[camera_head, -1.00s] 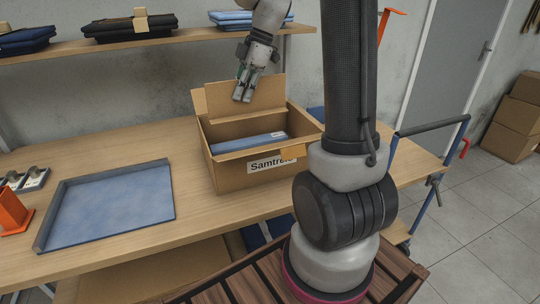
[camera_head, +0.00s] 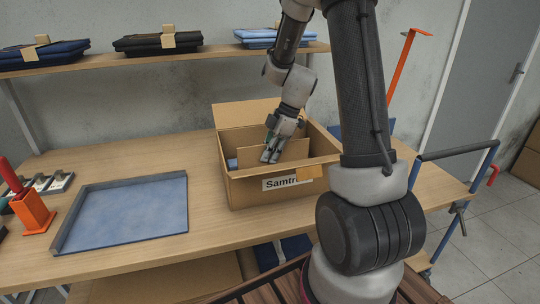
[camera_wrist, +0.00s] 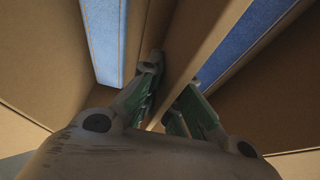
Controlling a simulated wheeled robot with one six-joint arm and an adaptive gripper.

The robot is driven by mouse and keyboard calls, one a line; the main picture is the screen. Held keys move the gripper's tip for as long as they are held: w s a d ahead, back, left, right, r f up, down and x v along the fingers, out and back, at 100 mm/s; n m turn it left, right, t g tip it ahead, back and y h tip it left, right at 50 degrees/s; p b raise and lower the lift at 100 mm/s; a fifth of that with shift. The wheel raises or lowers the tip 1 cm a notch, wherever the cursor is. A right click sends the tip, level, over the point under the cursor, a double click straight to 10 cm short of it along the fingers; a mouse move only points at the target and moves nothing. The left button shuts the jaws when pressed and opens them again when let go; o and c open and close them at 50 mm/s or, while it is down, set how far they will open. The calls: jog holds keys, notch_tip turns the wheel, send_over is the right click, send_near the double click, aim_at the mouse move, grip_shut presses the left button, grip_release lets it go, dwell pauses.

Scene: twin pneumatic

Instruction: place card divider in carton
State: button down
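The carton (camera_head: 243,190) stands open on the bench, with its back flap (camera_head: 245,113) raised and the word "Samtr..." partly visible on its front. The card divider (camera_head: 249,154) is a plain brown panel standing upright inside it, with blue folded fabric (camera_head: 232,163) beside it. My gripper (camera_head: 270,157) reaches down into the carton at the divider's top edge. In the wrist view the divider (camera_wrist: 205,55) runs between my two fingers (camera_wrist: 165,100), which look closed on it. Blue fabric shows on both sides of it, at left (camera_wrist: 103,40) and right (camera_wrist: 240,40). The divider's lower edge is hidden.
A blue tray (camera_head: 125,212) lies on the bench left of the carton. An orange holder (camera_head: 32,211) stands at the far left. A shelf (camera_head: 150,58) with folded fabric stacks runs above the bench. A blue-framed rail (camera_head: 455,152) stands at right.

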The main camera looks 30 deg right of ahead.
jog(key=shift+f, duration=0.2)
jog(key=c, duration=1.6)
grip_release()
jog(key=shift+c, duration=0.2)
jog(key=v, duration=1.2)
jog(key=shift+a, duration=0.1)
jog(key=s+a+r+m+t+h, duration=0.1)
jog(key=s+r+m, duration=0.1)
jog(key=s+m, duration=0.3)
jog(key=s+a+r+m+t+h, duration=0.1)
jog(key=s+r+m, duration=0.2)
jog(key=s, duration=0.6)
jog(key=s+a+r+m+t+h, duration=0.1)
jog(key=s+r+m+h, duration=0.1)
jog(key=s+m, duration=0.5)
jog(key=shift+a+r, duration=0.25)
jog(key=shift+r, duration=0.45)
jog(key=shift+s+d+f+m, duration=0.1)
jog(key=shift+s+m, duration=0.2)
jog(key=shift+m, duration=0.1)
